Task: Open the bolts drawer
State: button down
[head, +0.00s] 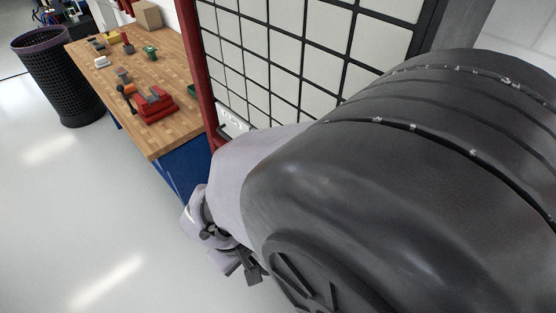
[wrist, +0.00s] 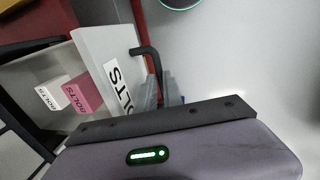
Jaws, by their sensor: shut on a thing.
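The bolts drawer (wrist: 98,43) shows in the wrist view as a light grey front with a white "BOLTS" label (wrist: 120,88). It stands pulled out, and its inside is visible behind the front. A pink box (wrist: 85,94) and a white box (wrist: 52,92) marked "BOLTS" are inside. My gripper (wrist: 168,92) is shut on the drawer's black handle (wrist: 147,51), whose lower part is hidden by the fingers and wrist. In the head view my gripper (head: 250,268) is low in the picture, and my arm hides the drawer.
A cabinet with a grid of white fronts (head: 285,55) and a red side post (head: 197,60) stands behind my arm. A wooden workbench (head: 172,138) with a red vise (head: 155,105) is to its left. A black mesh bin (head: 60,80) stands farther left. The floor in front is clear.

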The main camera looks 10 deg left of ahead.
jog(key=shift+s+a, duration=0.3)
jog(key=shift+s, duration=0.05)
jog(key=c, duration=1.5)
grip_release()
notch_tip(320, 180, up, 17)
jog(key=s+a+p, duration=0.2)
jog(key=p, duration=0.3)
jog(key=shift+s, duration=0.25)
jog(key=shift+d, duration=0.1)
